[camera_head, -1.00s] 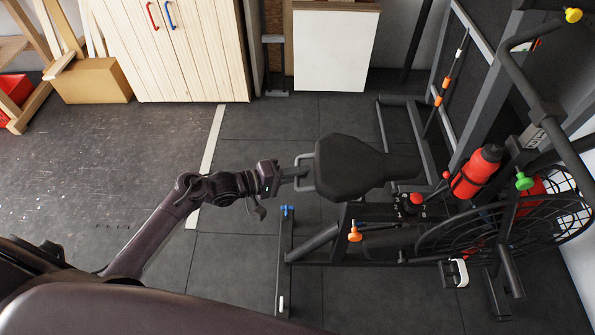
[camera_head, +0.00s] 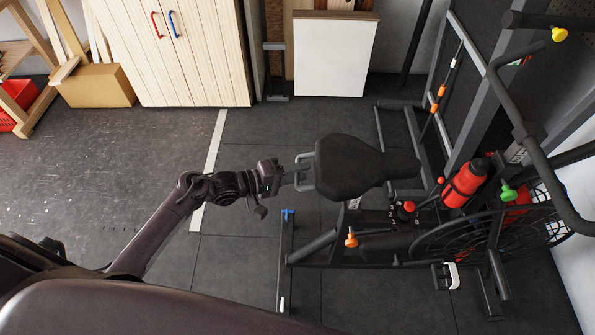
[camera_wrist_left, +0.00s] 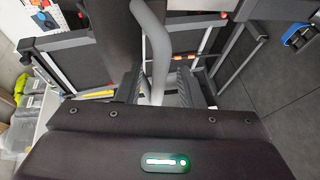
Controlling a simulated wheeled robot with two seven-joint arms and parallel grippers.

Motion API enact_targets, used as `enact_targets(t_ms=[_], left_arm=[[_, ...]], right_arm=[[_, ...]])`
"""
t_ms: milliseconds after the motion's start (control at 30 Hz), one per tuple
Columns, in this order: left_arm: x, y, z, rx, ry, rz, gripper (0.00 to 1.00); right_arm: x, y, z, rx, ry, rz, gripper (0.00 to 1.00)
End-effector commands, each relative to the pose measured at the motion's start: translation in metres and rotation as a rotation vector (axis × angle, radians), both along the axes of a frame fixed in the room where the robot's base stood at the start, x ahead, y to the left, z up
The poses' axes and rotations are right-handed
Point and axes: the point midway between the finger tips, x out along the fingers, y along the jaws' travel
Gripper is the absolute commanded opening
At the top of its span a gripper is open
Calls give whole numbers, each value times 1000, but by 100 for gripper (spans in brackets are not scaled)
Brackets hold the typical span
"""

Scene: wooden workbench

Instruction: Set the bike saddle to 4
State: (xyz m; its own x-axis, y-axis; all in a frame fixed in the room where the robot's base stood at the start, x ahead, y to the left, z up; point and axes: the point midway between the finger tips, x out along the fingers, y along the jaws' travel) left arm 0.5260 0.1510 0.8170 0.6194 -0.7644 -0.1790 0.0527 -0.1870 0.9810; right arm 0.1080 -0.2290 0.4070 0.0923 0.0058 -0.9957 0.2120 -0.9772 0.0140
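The black bike saddle (camera_head: 350,165) is on the exercise bike, seen from above in the head view. A grey loop handle (camera_head: 303,172) sticks out from its left end. My left gripper (camera_head: 292,173) is at this handle. The saddle's post is mostly hidden. My right gripper is not in view.
An orange knob (camera_head: 351,240) and a blue knob (camera_head: 288,214) are on the low bike frame. A red bottle (camera_head: 465,184), a green knob (camera_head: 508,192) and the caged wheel are to the right. The floor left of the saddle is clear.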

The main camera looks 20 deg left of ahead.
Motion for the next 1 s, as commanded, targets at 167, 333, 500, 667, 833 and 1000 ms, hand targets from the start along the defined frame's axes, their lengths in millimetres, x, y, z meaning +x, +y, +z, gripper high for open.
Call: enact_targets(t_ms=[167,333,500,667,833,1000], left_arm=[[-1,0,0,0,2,-1,34],[-9,10,1,2,3,-1,34],[-28,33,6,2,2,-1,34],[-42,51,10,1,2,0,34],[-48,59,13,1,1,-1,34],[-49,60,14,0,2,-1,34]], right_arm=[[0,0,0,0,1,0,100],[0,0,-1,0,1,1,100],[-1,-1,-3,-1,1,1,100],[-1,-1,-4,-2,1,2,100],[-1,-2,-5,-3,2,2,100],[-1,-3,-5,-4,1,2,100]])
